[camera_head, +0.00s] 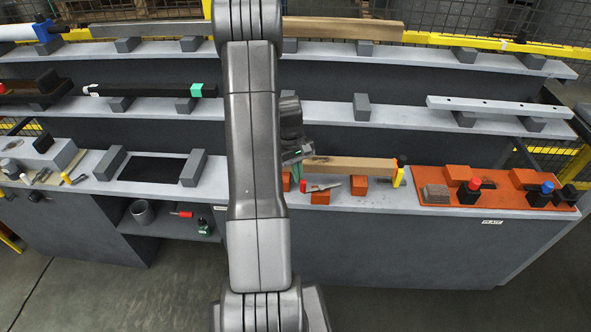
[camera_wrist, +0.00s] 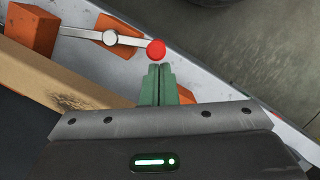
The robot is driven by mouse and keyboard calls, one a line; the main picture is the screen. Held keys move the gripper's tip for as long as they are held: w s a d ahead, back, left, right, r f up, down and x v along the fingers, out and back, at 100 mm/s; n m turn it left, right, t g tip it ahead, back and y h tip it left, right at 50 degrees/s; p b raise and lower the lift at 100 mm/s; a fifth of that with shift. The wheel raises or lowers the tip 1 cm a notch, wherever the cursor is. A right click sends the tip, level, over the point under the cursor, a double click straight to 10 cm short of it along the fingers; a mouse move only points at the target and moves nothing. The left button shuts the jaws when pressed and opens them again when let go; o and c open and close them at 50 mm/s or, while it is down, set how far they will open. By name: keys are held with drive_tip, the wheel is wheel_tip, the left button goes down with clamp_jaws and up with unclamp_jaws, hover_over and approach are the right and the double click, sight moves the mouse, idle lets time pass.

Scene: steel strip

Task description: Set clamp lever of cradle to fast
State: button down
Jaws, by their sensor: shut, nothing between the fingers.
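The cradle has orange blocks (camera_head: 320,198) on the lower shelf, with a wooden bar (camera_head: 350,164) resting along them. The clamp lever (camera_wrist: 85,34) is a thin pale metal arm with a round pivot and a red ball knob (camera_wrist: 155,50) at its end. In the wrist view the lever runs from an orange block (camera_wrist: 32,30) toward the right. In the head view the red knob (camera_head: 303,185) shows just right of my arm. My gripper (camera_wrist: 158,68) has green fingers, shut and empty, with their tips just short of the knob. Whether they touch it I cannot tell.
An orange fixture plate (camera_head: 455,198) with red and blue knobs stands to the right. A yellow-handled part (camera_head: 399,176) is at the bar's right end. Grey blocks (camera_head: 193,168) stand to the left. The shelf edge lies close beyond the knob, with open floor past it.

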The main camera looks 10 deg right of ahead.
sight(304, 188)
drive_tip(key=shift+s+a+n+b, duration=0.15)
drive_tip(key=shift+s+n+b, duration=0.3)
drive_tip(key=shift+n, duration=0.35)
drive_tip(key=s+n, duration=0.1)
drive_tip(key=n, duration=0.1)
drive_tip(key=s+n+t+h+b, duration=0.1)
drive_tip(key=s+n, duration=0.1)
drive_tip(key=n, duration=0.1)
drive_tip(key=s+n+b, duration=0.1)
drive_tip(key=s+n, duration=0.1)
drive_tip(key=shift+d+n+h, duration=0.3)
drive_tip(key=shift+d, duration=0.05)
drive_tip(key=s+d+n, duration=0.1)
drive_tip(key=n, duration=0.1)
drive_tip(key=s+d+n+t, duration=0.1)
drive_tip(key=n, duration=0.1)
drive_tip(key=shift+s, duration=0.2)
drive_tip(key=shift+s+d, duration=0.1)
drive_tip(key=shift+d, duration=0.05)
idle(0.3)
idle(0.3)
